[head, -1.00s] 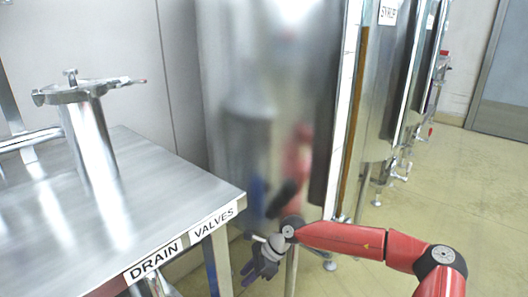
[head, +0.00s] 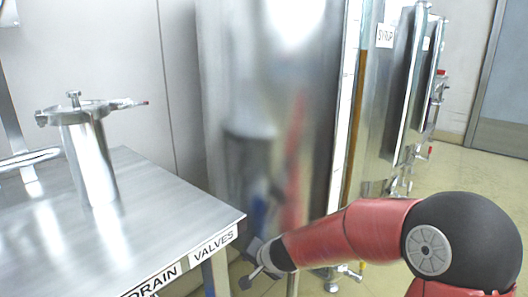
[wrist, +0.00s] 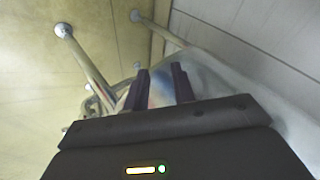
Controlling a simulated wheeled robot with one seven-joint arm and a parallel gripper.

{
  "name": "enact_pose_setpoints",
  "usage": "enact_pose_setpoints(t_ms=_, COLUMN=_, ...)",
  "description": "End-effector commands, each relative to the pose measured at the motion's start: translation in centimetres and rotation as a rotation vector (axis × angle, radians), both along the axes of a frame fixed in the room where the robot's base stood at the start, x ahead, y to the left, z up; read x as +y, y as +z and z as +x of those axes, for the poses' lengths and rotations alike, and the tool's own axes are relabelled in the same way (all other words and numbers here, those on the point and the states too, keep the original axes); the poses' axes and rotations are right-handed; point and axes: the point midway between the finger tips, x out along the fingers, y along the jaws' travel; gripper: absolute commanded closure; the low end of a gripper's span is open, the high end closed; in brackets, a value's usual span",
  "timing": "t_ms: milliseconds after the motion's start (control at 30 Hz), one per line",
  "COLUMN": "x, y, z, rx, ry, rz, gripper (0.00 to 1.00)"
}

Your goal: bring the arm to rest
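My gripper (wrist: 160,70) shows in the wrist view with its two dark fingers apart and nothing solid seen between them. Behind the fingers is a blurred shiny surface with coloured reflections. In the head view my red arm reaches in from the lower right, its wrist end low beside the right corner of the steel table (head: 150,215).
A large steel tank (head: 270,110) stands close behind my wrist. A steel filter housing (head: 90,160) stands on the table, which carries a drain valves label. A syrup tank (head: 380,120) stands farther right.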

Motion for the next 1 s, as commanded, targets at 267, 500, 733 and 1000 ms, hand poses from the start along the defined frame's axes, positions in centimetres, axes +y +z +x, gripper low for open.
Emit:
enact_pose_setpoints(t_ms=267, x=-3.7, y=7.1, z=-8.2, rx=-0.080, ry=0.249, rz=-0.255, gripper=0.74)
enact_pose_setpoints(t_ms=500, x=-9.9, y=11.0, z=-17.7, rx=-0.033, ry=0.321, rz=-0.465, gripper=0.74)
enact_pose_setpoints(t_ms=733, x=-15.9, y=12.3, z=-25.6, rx=0.038, ry=0.294, rz=-0.589, gripper=0.74)
enact_pose_setpoints(t_ms=1000, x=-18.2, y=12.2, z=-28.3, rx=0.074, ry=0.274, rz=-0.625, gripper=0.74)
